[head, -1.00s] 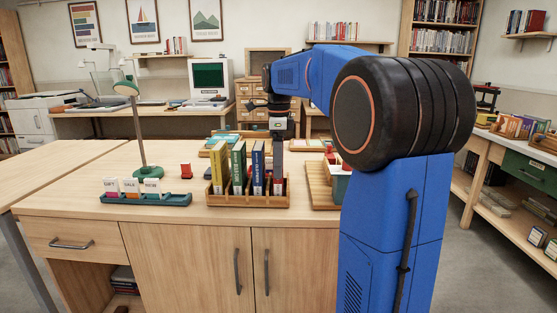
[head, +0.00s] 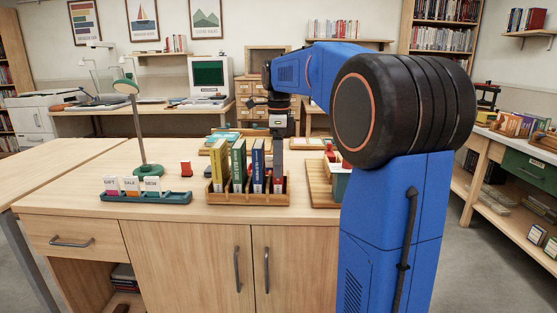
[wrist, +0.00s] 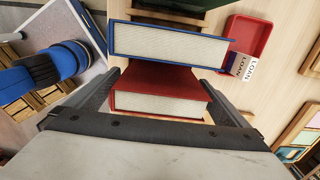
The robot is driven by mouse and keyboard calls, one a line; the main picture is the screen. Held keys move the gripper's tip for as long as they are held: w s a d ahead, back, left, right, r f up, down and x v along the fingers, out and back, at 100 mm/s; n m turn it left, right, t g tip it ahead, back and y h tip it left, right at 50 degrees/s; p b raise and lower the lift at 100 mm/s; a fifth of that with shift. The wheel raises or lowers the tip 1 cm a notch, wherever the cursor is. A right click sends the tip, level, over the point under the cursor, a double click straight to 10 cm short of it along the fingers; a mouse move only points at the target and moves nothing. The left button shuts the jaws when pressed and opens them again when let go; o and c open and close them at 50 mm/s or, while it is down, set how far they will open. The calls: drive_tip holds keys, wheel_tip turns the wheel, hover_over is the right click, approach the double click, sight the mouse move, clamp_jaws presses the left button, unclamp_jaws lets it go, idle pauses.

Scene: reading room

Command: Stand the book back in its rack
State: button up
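The red book (wrist: 160,103) is between the two fingers of my gripper (wrist: 167,92), with its white page block facing the wrist camera. The fingers press at its two narrow edges, so my gripper looks shut on it. In the head view, the gripper (head: 278,148) points down over the right end of the wooden rack (head: 232,200). The red book's lower end (head: 278,184) shows in the rack's right-hand slot, upright. Its upper part is hidden behind the grey finger. Whether it touches the slot floor cannot be seen.
A blue book (head: 258,168), a green book (head: 239,168) and a yellow book (head: 219,168) stand to the left in the rack. The blue one is close beside the red book. A teal card tray (head: 146,197), a desk lamp (head: 140,130) and a wooden tray (head: 320,190) flank the rack.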

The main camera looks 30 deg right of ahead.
wheel_tip(320, 180, up, 17)
drive_tip(key=shift+r, duration=0.2)
idle(0.5)
idle(0.5)
drive_tip(key=s+a+f+n+t, duration=0.1)
drive_tip(key=s+a+f+n, duration=0.4)
drive_tip(key=s+f+n, duration=0.3)
drive_tip(key=s+a+f+n+t, duration=0.2)
drive_tip(key=s+a+f+n, duration=0.3)
drive_tip(key=s+f+n, duration=0.3)
drive_tip(key=s+a+f+n+t, duration=0.1)
drive_tip(key=s+a+f+n, duration=0.4)
drive_tip(key=s+f, duration=0.9)
wheel_tip(320, 180, down, 4)
drive_tip(key=n, duration=0.3)
drive_tip(key=shift+a+f+n+t, duration=0.25)
drive_tip(key=shift+a+n+t, duration=0.15)
drive_tip(key=shift+s, duration=0.1)
